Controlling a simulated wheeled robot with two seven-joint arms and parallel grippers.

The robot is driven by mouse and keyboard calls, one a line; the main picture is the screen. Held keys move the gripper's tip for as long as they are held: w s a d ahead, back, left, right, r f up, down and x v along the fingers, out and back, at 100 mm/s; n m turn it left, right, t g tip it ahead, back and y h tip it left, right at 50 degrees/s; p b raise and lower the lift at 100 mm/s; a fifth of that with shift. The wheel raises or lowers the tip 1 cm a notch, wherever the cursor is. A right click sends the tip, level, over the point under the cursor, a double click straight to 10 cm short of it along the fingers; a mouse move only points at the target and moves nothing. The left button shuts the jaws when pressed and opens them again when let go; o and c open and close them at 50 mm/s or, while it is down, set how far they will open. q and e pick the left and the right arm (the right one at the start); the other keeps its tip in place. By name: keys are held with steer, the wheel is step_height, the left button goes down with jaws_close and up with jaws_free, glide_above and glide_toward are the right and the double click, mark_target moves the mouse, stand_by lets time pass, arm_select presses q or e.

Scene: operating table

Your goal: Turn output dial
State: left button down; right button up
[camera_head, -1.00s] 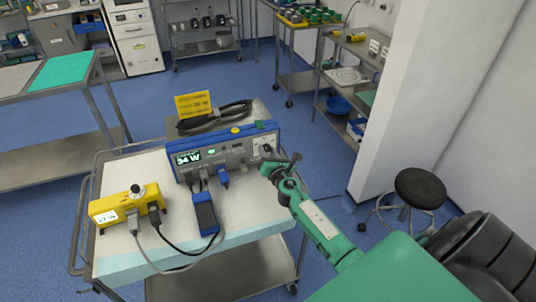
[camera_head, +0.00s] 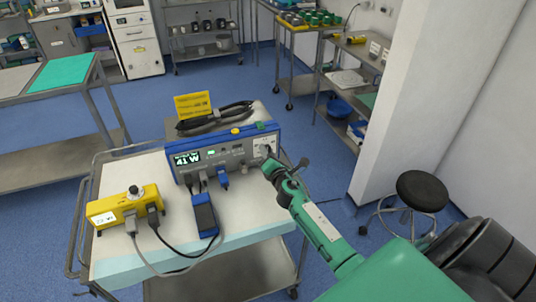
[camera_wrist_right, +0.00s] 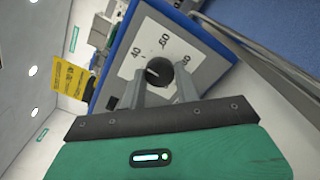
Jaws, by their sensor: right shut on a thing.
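The output dial (camera_wrist_right: 158,71) is a dark round knob on a white scale plate marked 40, 60 and 80 in the right wrist view. It sits at the right end of the front panel of a blue and grey generator (camera_head: 225,155). The generator's display (camera_head: 187,158) reads 41 W in the head view. My right gripper (camera_wrist_right: 161,76) is shut on the dial, one finger on each side of it. In the head view my right gripper (camera_head: 270,165) is at the panel's right end and partly covers the dial. My left gripper is not in view.
The generator stands on a cart (camera_head: 240,222). A yellow box (camera_head: 125,207) and a blue handheld unit (camera_head: 204,214) with cables lie in front of it. A yellow sign (camera_head: 193,104) and coiled black cable (camera_head: 214,116) are behind. A stool (camera_head: 420,188) stands at the right.

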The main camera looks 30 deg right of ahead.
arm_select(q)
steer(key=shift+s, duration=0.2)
arm_select(e)
steer(key=o, duration=1)
steer(key=shift+s, duration=0.15)
steer(key=b+v, duration=0.1)
steer(key=v, duration=1.1)
steer(key=shift+s+a, duration=0.15)
steer(key=shift+s, duration=0.2)
steer(key=shift+s+a, duration=0.1)
steer(key=shift+s, duration=0.25)
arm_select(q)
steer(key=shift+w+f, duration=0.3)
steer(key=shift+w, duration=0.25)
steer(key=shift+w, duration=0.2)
